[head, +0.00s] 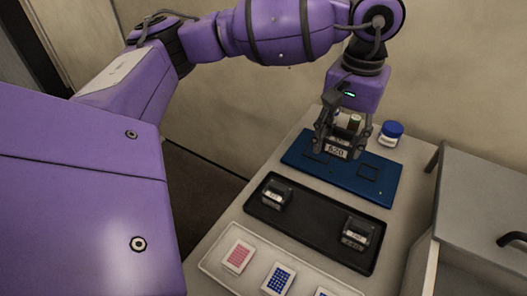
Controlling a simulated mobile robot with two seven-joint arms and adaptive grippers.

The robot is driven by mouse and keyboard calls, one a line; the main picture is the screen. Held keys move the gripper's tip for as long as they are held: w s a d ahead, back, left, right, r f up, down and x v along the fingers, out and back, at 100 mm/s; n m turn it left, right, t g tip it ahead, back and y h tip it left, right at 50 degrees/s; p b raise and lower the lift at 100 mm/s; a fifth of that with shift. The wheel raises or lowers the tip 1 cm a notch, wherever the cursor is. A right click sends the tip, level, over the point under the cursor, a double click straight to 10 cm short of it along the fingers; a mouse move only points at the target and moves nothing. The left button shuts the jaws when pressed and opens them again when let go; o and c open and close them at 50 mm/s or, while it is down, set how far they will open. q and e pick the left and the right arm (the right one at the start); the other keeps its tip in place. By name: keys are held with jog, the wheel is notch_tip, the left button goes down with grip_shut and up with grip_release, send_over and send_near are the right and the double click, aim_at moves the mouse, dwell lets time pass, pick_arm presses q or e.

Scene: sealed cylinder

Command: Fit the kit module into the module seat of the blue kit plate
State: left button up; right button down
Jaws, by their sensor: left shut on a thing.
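The blue kit plate (385,191) lies flat on the narrow table, with dark square outlines on its top. My left gripper (340,150) points down over the plate's far left part. It is shut on the kit module (335,153), a small block with a white label and cylinder shapes on top. The fingers hide part of the module. I cannot tell whether its underside touches the plate. A square outline (369,172) on the plate to the right of the module is bare. My right gripper is not in view.
A black tray (310,225) in front of the plate holds two dark labelled modules (358,233). A white tray (222,231) nearer holds patterned cards. A grey cabinet (485,205) is at right, the wall close behind.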

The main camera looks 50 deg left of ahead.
pick_arm(q)
jog(key=w+a+f, duration=0.7)
jog(key=a+f, duration=0.1)
jog(key=shift+w+a+f, duration=0.15)
jog(key=shift+w, duration=0.25)
jog(key=shift+w+a+f, duration=0.1)
jog(key=shift+f, duration=0.1)
jog(key=shift+w+a+f, duration=0.1)
jog(key=shift+f, duration=0.8)
jog(key=shift+w+a+f, duration=0.1)
jog(key=shift+f, duration=0.75)
jog(key=shift+f, duration=0.1)
jog(key=shift+f, duration=0.1)
jog(key=o, duration=0.8)
jog(key=shift+f, duration=0.15)
jog(key=o, duration=0.5)
jog(key=shift+c, duration=0.2)
